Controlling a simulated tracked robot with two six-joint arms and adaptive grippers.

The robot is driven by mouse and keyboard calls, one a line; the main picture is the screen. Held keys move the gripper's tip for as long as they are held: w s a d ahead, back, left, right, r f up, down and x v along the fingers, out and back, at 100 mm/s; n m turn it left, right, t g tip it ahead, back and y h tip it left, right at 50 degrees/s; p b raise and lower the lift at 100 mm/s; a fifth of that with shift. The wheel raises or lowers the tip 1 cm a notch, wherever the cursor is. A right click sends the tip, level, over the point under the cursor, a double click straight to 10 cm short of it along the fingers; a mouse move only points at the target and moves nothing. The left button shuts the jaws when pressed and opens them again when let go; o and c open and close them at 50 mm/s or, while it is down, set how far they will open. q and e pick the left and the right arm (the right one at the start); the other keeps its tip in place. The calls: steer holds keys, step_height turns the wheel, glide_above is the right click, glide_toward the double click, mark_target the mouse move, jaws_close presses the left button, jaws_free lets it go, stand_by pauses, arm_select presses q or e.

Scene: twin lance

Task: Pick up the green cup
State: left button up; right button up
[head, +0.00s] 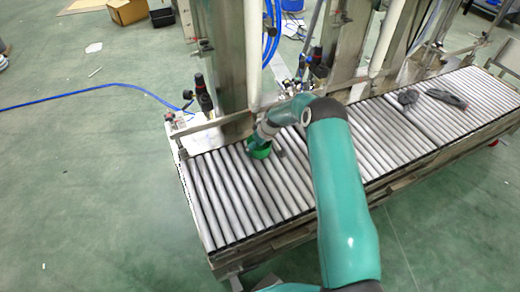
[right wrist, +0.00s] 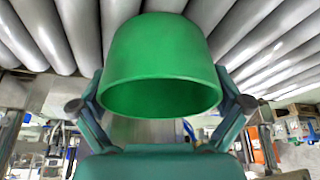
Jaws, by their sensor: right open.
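The green cup (head: 262,153) is on the roller conveyor (head: 225,205), near its left end, partly hidden by my right gripper (head: 263,143). In the right wrist view the cup (right wrist: 160,60) fills the space between the fingers of my right gripper (right wrist: 162,98), its wide mouth turned toward the camera. One finger is on each side of the cup. The fingers are open; whether they touch the cup wall I cannot tell. My left gripper is not in view.
Metal posts (head: 227,60) and a frame stand along the back of the conveyor, close to the cup. Two dark objects (head: 408,97) (head: 446,98) lie on the rollers further right. The rollers in front of the cup are clear. A blue hose (head: 95,88) crosses the floor.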

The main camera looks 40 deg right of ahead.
steer(key=c, duration=0.9)
steer(key=shift+o, duration=0.2)
steer(key=shift+r, duration=0.1)
